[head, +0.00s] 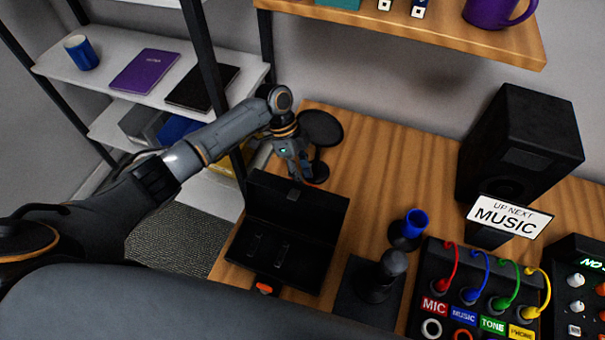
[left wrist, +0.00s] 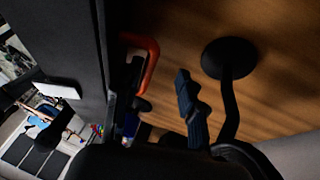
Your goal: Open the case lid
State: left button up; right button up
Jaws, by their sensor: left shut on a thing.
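The black case (head: 262,265) sits on the left end of the wooden desk, with its inside showing and an orange piece (head: 264,288) at its front. Its lid (head: 318,213) is raised and stands up along the back of the case. The exact contact is hidden. My right gripper is not in view.
A round black stand (head: 320,128) is right behind my left gripper. A speaker (head: 520,145) stands at the back. Bare desk lies behind the case's right side.

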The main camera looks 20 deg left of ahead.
pick_arm(q)
jog(key=shift+w+r, duration=0.2)
jog(key=shift+r, duration=0.05)
jog(key=v, duration=1.1)
jog(key=shift+a+r, duration=0.15)
jog(key=shift+a, duration=0.1)
jog(key=shift+s, duration=0.15)
